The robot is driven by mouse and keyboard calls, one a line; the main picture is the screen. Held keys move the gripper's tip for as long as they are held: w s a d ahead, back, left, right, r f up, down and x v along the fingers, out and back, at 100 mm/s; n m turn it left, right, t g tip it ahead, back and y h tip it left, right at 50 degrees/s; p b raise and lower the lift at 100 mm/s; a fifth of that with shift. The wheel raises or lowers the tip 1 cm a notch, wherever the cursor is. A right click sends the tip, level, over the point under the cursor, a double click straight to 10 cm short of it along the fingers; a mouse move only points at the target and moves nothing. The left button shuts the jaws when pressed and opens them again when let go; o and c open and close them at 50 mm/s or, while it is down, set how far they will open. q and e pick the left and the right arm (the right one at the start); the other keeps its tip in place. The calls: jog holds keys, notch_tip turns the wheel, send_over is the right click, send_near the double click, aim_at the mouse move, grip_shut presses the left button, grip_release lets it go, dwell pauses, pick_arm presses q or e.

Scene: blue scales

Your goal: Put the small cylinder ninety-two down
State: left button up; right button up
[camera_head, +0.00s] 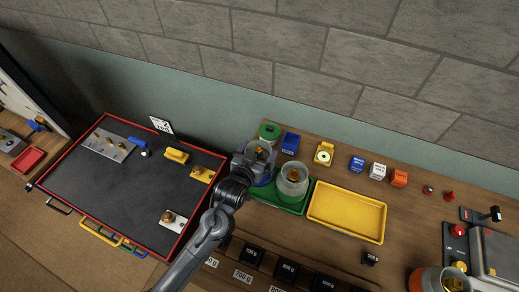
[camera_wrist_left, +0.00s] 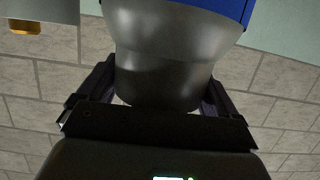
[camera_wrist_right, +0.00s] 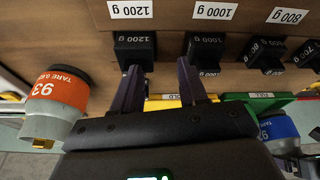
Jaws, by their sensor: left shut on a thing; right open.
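A small clear-grey cylinder with a blue band (camera_head: 262,152) and a brass-coloured piece inside is held upright over the left end of the green tray (camera_head: 295,209). My left gripper (camera_head: 246,165) is shut around it. In the left wrist view its grey body (camera_wrist_left: 165,65) fills the space between my left fingers (camera_wrist_left: 155,105); no number is readable there. I cannot tell whether its base touches the tray. A second clear cylinder (camera_head: 291,182) stands on the green tray beside it. My right gripper (camera_wrist_right: 160,82) is open and empty, facing black weights.
A yellow tray (camera_head: 347,216) lies right of the green one. An orange-banded cylinder marked 93 (camera_wrist_right: 55,95) is at the left of the right wrist view. Labelled black weights (camera_head: 287,269) line the front. Small coloured blocks (camera_head: 378,171) stand behind. A red-rimmed black tray (camera_head: 120,190) lies left.

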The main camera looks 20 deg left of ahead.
pick_arm(q)
jog(key=shift+w+f, duration=0.1)
jog(key=shift+f, duration=2)
jog(key=o, duration=1.7)
jog(key=shift+f, duration=0.3)
jog(key=shift+r, duration=0.1)
jog(key=v, duration=1.2)
jog(key=s+a+f+g, duration=0.1)
jog(key=s+f+g, duration=0.1)
jog(key=s, duration=0.5)
jog(key=s+a+f+m+g, duration=0.1)
jog(key=s+f+g, duration=0.1)
jog(key=s+g, duration=0.3)
jog(key=s+a+f+g, duration=0.2)
jog(key=s+g, duration=0.2)
jog(key=s, duration=0.4)
jog(key=shift+s+f+m, duration=0.25)
jog(key=shift+s+m, duration=0.05)
jog(key=shift+s, duration=0.1)
